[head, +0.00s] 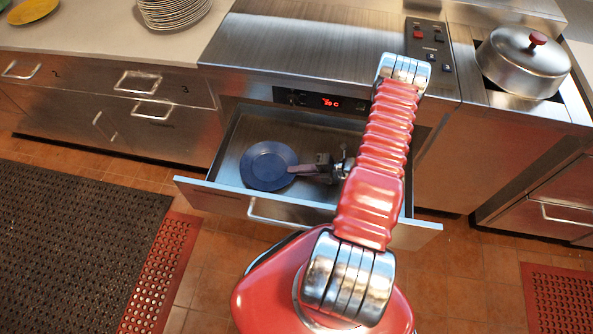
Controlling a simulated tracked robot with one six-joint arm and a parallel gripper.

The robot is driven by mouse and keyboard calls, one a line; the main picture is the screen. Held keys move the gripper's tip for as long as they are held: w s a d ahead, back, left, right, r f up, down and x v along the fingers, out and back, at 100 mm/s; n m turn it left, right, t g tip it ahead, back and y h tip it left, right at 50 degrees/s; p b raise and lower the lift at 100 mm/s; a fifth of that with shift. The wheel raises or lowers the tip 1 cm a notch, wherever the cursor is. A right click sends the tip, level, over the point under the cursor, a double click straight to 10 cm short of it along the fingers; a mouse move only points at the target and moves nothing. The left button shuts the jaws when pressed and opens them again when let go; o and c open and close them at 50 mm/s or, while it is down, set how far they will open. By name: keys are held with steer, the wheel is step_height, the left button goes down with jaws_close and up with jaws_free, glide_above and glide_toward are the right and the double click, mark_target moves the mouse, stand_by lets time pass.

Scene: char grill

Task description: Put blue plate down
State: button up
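The blue plate (266,165) is in the left part of the open steel drawer (222,200). It looks roughly level, face up. I cannot tell whether it rests on the drawer floor or is held just above it. My gripper (296,170) reaches into the drawer from the right, with its fingertips at the plate's right rim. The fingers overlap one another in this view, so whether they are clamped on the rim or slightly apart does not show. My red arm hides the right part of the drawer.
A red lit display (323,101) is behind the drawer under the steel counter (300,52). A lidded pot (523,62) stands at the right. A plate stack (174,12) and a yellow plate (32,10) sit on the left counter. Floor mats (75,235) lie at the left and right.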

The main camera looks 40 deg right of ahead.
steer(key=shift+o, duration=0.6)
steer(key=v, duration=1.2)
steer(key=shift+r, duration=0.1)
stand_by(0.4)
